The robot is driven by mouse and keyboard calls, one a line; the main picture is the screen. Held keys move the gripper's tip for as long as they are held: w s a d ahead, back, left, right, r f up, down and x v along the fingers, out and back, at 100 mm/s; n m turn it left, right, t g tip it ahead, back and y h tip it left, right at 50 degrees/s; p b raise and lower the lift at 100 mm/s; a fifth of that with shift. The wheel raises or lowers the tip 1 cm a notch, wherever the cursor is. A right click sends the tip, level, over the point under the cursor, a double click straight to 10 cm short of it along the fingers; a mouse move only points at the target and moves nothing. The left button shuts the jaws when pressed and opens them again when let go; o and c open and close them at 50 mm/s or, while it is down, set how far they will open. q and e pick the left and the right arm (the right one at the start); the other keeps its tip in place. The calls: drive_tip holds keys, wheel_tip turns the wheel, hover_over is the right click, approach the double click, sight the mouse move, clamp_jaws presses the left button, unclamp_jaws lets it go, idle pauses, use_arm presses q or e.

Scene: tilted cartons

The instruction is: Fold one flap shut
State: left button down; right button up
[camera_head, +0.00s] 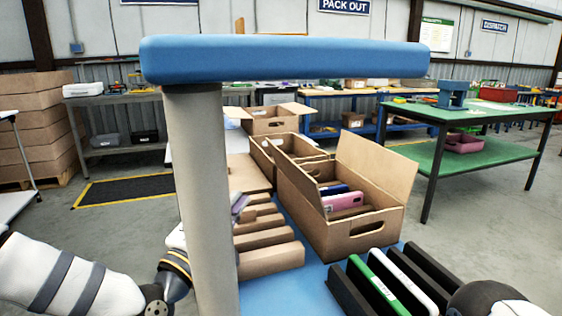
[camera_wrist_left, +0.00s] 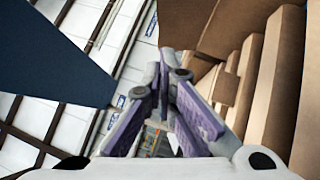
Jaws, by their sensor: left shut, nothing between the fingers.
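An open brown carton (camera_head: 351,233) stands on the blue table (camera_head: 318,279), holding a pink item and a dark blue item. One of its flaps (camera_head: 376,166) stands up along the right side. My left gripper (camera_head: 239,206) is partly hidden behind a grey post, left of the carton and near some brown blocks, apart from the upright flap. In the left wrist view its purple-padded fingers (camera_wrist_left: 165,60) come together at the tips with nothing between them, and brown cardboard surfaces lie to the right. My right gripper is not seen.
The grey post (camera_head: 203,190) with a blue bar (camera_head: 285,59) stands in front of my left arm. Brown blocks (camera_head: 268,250) lie left of the carton. A dark slotted rack (camera_head: 396,283) is in front of it. More open cartons (camera_head: 270,121) stand behind.

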use_arm(q)
drive_tip(key=b, duration=0.3)
approach(283, 154)
drive_tip(key=w+a+f, duration=0.2)
drive_tip(key=w, duration=0.1)
drive_tip(key=w+d+r, duration=0.2)
drive_tip(key=d, duration=0.1)
drive_tip(key=shift+w+d+r, duration=0.1)
drive_tip(key=shift+d+r, duration=0.2)
drive_tip(key=shift+r, duration=0.05)
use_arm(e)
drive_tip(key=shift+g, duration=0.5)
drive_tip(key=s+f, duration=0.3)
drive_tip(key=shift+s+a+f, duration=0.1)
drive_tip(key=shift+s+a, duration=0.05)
use_arm(q)
drive_tip(key=shift+r, duration=0.1)
drive_tip(key=shift+d+r+m+g+p, duration=0.2)
drive_tip(key=shift+m+g+p, duration=0.1)
drive_tip(key=shift+m+p, duration=0.15)
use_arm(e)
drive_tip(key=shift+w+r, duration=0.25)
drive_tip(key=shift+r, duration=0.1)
